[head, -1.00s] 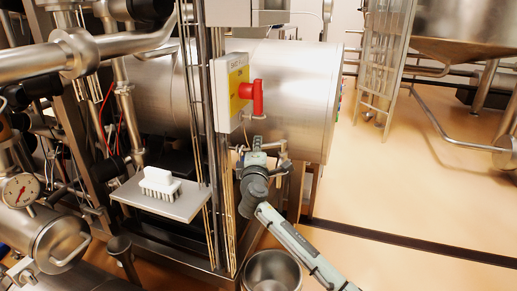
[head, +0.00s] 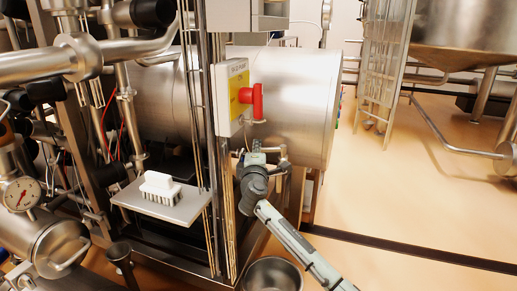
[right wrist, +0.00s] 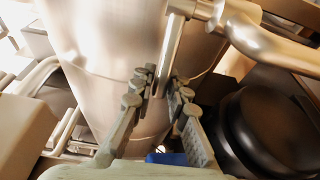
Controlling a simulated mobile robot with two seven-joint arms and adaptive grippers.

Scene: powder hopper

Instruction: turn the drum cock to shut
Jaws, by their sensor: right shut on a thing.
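The drum cock (head: 283,155) is a small metal fitting under the front end of the steel drum (head: 290,100). In the right wrist view its flat metal lever (right wrist: 172,45) extends from a pipe fitting and reaches down between my fingers. My right gripper (head: 266,157) is at the cock, with its arm coming up from the lower right. In the right wrist view the right gripper (right wrist: 162,92) has its two grey fingers on either side of the lever's end, shut on it. My left gripper is out of view.
A red rotary switch (head: 252,97) on a yellow and white box sits just above the gripper. A steel bucket (head: 272,274) stands below. A white brush (head: 160,187) lies on a shelf (head: 178,210) to the left. Open floor (head: 420,185) lies to the right.

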